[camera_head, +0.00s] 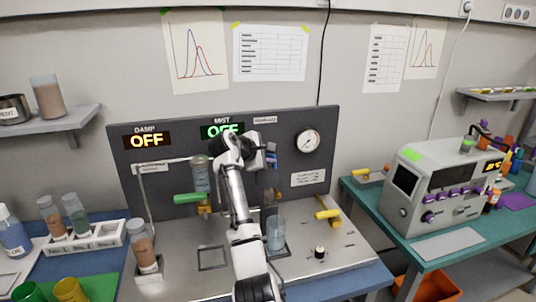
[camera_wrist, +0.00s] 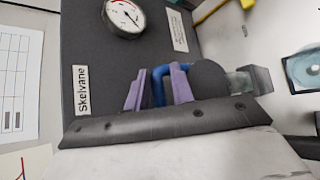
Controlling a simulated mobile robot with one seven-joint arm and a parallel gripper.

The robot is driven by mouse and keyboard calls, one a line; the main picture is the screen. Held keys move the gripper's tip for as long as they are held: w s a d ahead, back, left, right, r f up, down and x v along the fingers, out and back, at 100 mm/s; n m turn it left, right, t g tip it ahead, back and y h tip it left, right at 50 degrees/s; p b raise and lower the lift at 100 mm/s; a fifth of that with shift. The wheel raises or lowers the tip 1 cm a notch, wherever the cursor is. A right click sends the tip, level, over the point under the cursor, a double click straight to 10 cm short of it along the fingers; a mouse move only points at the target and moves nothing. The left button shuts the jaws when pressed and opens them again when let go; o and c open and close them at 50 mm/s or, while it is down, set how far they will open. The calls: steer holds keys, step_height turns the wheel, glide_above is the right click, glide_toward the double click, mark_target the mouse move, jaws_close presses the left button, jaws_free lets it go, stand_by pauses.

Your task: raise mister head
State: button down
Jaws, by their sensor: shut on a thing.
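My gripper (camera_head: 268,158) is at the dark upright panel (camera_head: 322,130), in front of its middle, with my arm covering much of that area. In the wrist view its two purple fingers (camera_wrist: 160,84) are shut on a blue curved handle (camera_wrist: 158,72). A small part of this blue handle shows beside the gripper in the head view (camera_head: 272,161). I take it to belong to the mister head, whose body is mostly hidden. A clear beaker (camera_head: 276,236) stands on the bench below. The MIST display (camera_head: 220,131) reads OFF in green, partly covered by my arm.
The DAMP display (camera_head: 147,141) reads OFF in orange. A green handle (camera_head: 188,198) sticks out left of my arm and a yellow handle (camera_head: 328,214) lies to the right. A round gauge (camera_head: 308,142) is on the panel. A tube holder (camera_head: 148,270) stands at the bench's left.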

steer(key=shift+w+d+f, duration=0.1)
steer(key=shift+d+f, duration=0.15)
steer(key=shift+f, duration=0.8)
steer(key=c, duration=1.6)
jaws_free()
steer(key=shift+o, duration=1)
steer(key=shift+w+f, duration=0.15)
steer(key=shift+s+a+r+b, duration=0.2)
steer(key=shift+s+a+b, duration=0.15)
steer(key=shift+b, duration=0.1)
steer(key=r+b+v, duration=0.1)
steer(key=b+v, duration=0.3)
steer(key=v, duration=1)
steer(key=shift+w, duration=0.3)
steer(key=shift+r, duration=0.15)
